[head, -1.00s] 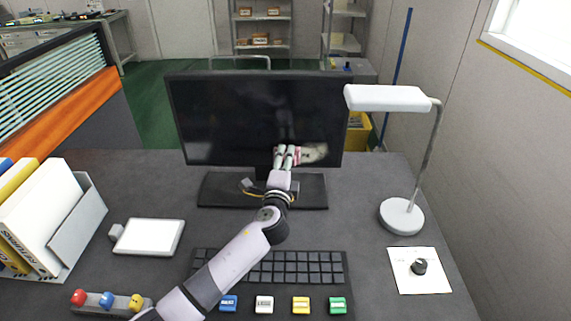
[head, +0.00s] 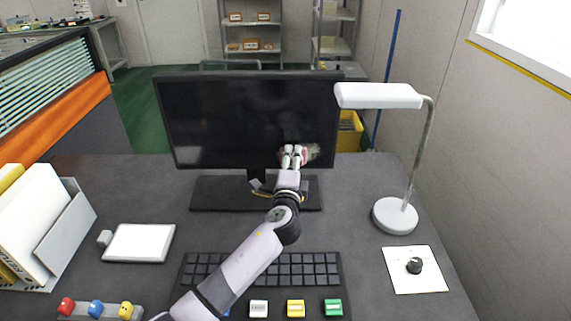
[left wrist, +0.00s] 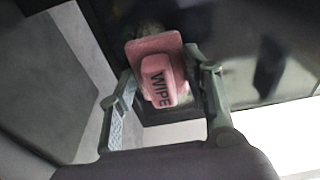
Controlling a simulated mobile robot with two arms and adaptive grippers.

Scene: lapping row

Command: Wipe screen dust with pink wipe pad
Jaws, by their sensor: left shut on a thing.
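The monitor (head: 225,120) stands on the desk with its dark screen facing me. My left gripper (head: 292,152) is at the lower right of the screen. It is shut on the pink wipe pad (left wrist: 152,62), whose grip block reads WIPE in the left wrist view. The pad's flat face is against or very close to the screen; exact contact cannot be told. A faint pale dust smear (head: 317,147) shows around the pad, partly hidden by it and the fingers. My right gripper is out of view.
A white lamp (head: 379,96) stands right of the monitor, its head near the screen's right edge. The keyboard (head: 312,268) lies under my left arm. A white tablet-like panel (head: 139,242) and binders (head: 38,222) are at left. A card with a black knob (head: 415,266) is at right.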

